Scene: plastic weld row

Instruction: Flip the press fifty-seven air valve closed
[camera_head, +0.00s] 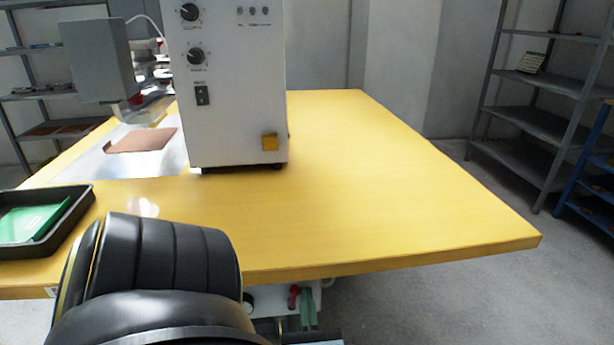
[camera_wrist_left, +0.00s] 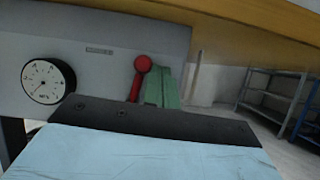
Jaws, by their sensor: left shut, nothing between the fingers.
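The air valve's red lever (camera_head: 294,296) shows below the table's front edge in the head view, small and partly hidden. In the left wrist view the red lever (camera_wrist_left: 139,76) stands nearly upright, its round knob at the top, in front of a grey panel (camera_wrist_left: 100,55); its lower end is hidden behind my gripper's dark plate. My left gripper (camera_head: 308,304) has green fingers, shut and empty. In the left wrist view the fingers (camera_wrist_left: 160,84) are just right of the lever; I cannot tell whether they touch it. My right gripper is not in view.
A round pressure gauge (camera_wrist_left: 48,79) sits on the panel left of the lever. The yellow tabletop (camera_head: 400,190) overhangs the panel. A white machine (camera_head: 235,110) and a black tray (camera_head: 75,210) with a green item stand on it. Shelves (camera_head: 540,80) stand at right.

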